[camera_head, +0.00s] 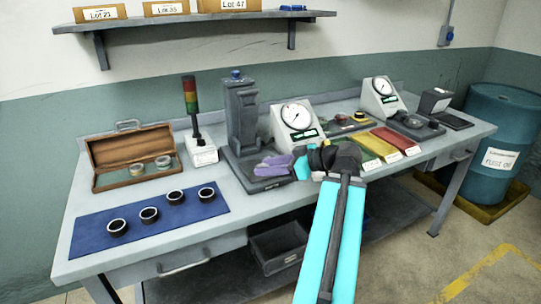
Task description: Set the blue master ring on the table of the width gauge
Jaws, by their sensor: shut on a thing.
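My gripper (264,166) has purple fingers and is over the front of the bench, just in front of the tall grey machine (242,110). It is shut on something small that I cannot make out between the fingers. I cannot pick out the blue master ring for certain. Two dial gauges stand at the back: one (295,116) right behind my gripper, its base partly hidden by my arm, and one (380,93) further right with a dark round table (412,122) in front. I cannot read which is the width gauge.
An open wooden case (130,149) with pale rings stands at left. A blue mat (105,238) bears several dark rings. A signal lamp (190,100) stands behind. Red, yellow and green trays (393,138) lie right of my wrist. A blue drum (497,125) stands beyond the bench.

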